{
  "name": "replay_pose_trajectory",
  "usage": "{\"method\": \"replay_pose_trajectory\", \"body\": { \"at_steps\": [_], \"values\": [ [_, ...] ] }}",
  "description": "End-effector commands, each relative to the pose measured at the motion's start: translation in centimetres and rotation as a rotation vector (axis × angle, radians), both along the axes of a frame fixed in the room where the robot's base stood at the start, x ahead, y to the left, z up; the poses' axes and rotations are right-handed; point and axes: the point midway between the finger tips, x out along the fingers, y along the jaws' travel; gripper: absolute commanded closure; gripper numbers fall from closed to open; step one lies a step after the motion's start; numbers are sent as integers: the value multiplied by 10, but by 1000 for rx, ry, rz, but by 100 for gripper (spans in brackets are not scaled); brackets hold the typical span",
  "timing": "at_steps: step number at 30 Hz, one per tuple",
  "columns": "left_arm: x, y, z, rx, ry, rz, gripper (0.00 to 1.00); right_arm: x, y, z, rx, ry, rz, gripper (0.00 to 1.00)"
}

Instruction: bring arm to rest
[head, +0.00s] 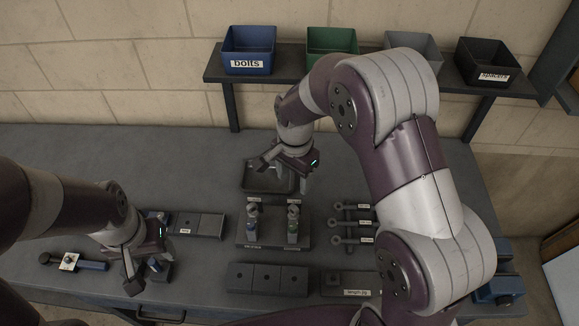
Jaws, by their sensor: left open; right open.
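My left gripper (147,268) is open, low over the front left of the grey workbench (70,170). It is close to a small dark blue piece and the left end of a dark tray (211,226); I cannot tell whether it touches either. My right gripper (285,180) is open, above a shallow dark tray (257,178) at the middle of the bench, and partly covers it. My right arm reaches up and over from the right and hides part of the bench's right side.
A small rack (273,240) holds upright parts. Labelled wrench-like pieces (350,223) lie right of it. A three-part block (267,279) is in front. A blue-handled tool (72,262) lies front left. Bins, including the blue bolts bin (248,48), stand on a raised shelf. The back left bench is clear.

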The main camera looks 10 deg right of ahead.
Motion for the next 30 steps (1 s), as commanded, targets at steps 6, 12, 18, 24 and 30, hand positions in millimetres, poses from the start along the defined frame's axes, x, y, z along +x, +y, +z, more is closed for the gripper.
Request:
{"method": "replay_pose_trajectory", "body": {
  "at_steps": [6,12,18,24,30],
  "values": [
    [0,0,0,0,0,0,40,2,0,3,1,-12,98,40],
    [0,0,-15,0,0,0,40,-56,-18,-14,-7,-20,681,40],
    [0,0,-43,0,0,0,40,-127,-46,-21,-35,-71,991,40],
    [0,0,-47,0,0,0,40,-137,-50,-22,-39,-77,985,40],
    [0,0,-47,0,0,0,40,-137,-50,-22,-39,-77,985,40]
  ]
}}
